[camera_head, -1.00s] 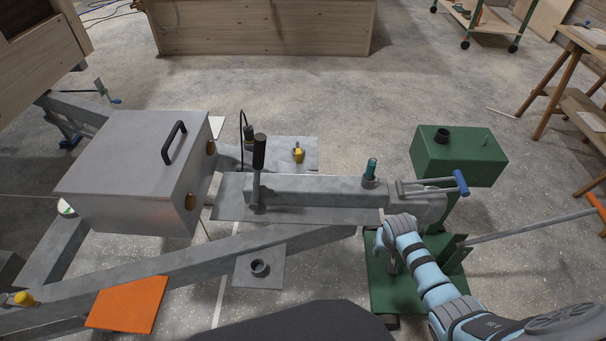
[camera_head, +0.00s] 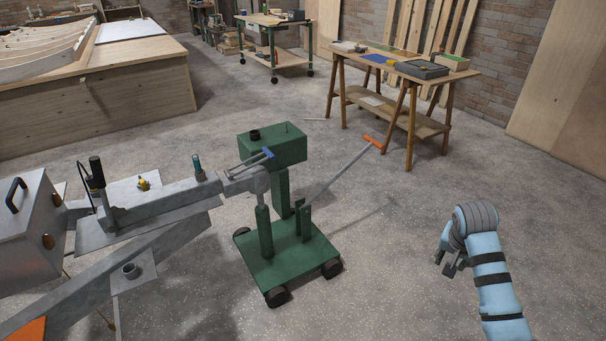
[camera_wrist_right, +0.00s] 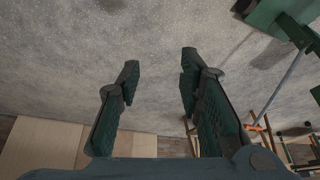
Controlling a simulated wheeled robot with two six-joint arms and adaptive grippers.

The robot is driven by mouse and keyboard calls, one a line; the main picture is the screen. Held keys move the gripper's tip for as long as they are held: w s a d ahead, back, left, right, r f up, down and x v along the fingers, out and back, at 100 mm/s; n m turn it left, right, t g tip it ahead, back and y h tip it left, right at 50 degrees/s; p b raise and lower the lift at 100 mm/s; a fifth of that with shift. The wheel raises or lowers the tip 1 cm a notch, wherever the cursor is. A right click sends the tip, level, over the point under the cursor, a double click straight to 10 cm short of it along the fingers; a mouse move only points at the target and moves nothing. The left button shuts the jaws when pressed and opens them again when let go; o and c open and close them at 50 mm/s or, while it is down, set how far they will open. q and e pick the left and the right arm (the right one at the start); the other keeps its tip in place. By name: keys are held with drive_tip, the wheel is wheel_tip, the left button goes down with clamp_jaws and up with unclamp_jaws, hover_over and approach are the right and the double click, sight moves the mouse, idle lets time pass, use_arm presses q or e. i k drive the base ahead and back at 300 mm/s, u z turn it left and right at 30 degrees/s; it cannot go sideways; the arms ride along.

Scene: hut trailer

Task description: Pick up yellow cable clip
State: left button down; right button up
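A small yellow piece (camera_head: 143,184), perhaps the cable clip, sits on a grey plate beside the trailer's drawbar at the left of the head view. It is too small to make out its shape. My right gripper (camera_head: 452,262) hangs over bare floor at the right of the head view, far from the yellow piece. In the right wrist view its two fingers (camera_wrist_right: 160,65) are spread apart with nothing between them. No yellow clip shows clearly in that view. My left gripper is not in view.
A green wheeled dolly (camera_head: 285,266) with a long handle (camera_head: 345,172) stands between my right arm and the grey drawbar (camera_head: 165,200). A grey metal box (camera_head: 25,235) is at the left edge. A wooden trestle table (camera_head: 400,62) stands behind. Floor around my right gripper is clear.

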sight(143, 183)
drive_tip(key=z, duration=0.65)
drive_tip(key=i, duration=0.25)
drive_tip(key=u, duration=0.95)
drive_tip(key=i, duration=1.25)
drive_tip(key=u, duration=1.55)
drive_tip(key=i, duration=0.55)
drive_tip(key=u, duration=0.7)
